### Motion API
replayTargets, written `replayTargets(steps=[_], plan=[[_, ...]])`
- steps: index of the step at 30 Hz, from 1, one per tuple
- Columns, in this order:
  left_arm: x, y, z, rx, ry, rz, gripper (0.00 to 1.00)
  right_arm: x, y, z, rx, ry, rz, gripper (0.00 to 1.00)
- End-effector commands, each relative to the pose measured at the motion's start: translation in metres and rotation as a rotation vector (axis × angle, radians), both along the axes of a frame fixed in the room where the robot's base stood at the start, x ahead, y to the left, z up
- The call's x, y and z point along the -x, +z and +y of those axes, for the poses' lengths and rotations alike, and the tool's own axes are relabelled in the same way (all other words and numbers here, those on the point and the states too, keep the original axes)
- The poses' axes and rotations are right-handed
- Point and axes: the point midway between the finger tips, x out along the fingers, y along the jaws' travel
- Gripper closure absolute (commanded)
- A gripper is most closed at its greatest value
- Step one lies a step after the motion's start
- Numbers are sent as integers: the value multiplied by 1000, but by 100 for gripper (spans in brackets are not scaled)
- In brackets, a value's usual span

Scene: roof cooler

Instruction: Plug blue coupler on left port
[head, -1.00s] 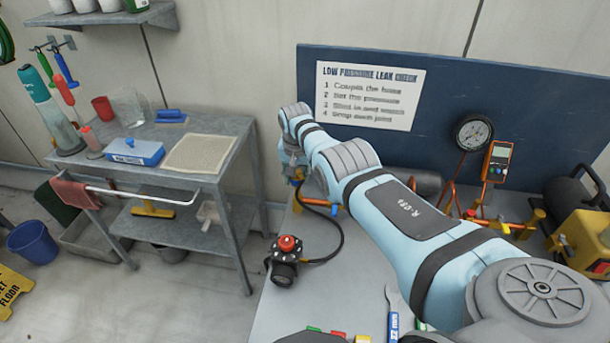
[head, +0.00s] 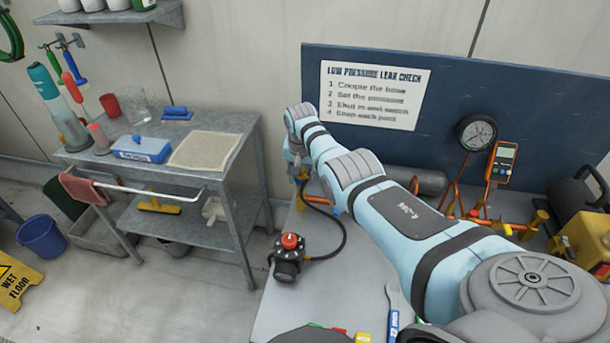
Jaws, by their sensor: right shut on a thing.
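My right arm reaches from the lower right across the bench to its far left side. My right gripper (head: 299,176) points down there, small and partly hidden by its own wrist. It is shut on the end of a black hose (head: 342,228); the coupler's colour is not clear. The hose curves down to a black regulator with a red knob (head: 289,241) on the bench. A small blue part (head: 337,212) shows beside the hose; I cannot tell what it belongs to. The left port cannot be made out, and my arm covers part of the pipework. My left gripper is not in view.
Orange pipework with a round gauge (head: 476,132) and an orange meter (head: 502,164) stands behind my arm. A blue backboard (head: 450,95) rises behind the bench. A wrench (head: 393,307) lies at the front. A grey cart (head: 228,170) stands to the left.

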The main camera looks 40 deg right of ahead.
Motion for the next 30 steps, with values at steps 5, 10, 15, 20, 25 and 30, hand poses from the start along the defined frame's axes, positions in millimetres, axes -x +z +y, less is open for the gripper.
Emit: replayTargets(steps=[5,10,15,20,25,30], plan=[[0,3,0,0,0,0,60,1,1,-2,0,-5,-1,100],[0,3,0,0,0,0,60,3,0,-5,0,-9,1,100],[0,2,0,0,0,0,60,2,1,-4,0,-10,-1,100],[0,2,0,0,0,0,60,1,0,-3,1,-10,0,100],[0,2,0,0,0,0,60,1,0,-4,1,-10,0,100],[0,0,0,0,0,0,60,2,-2,-4,1,-11,0,100]])
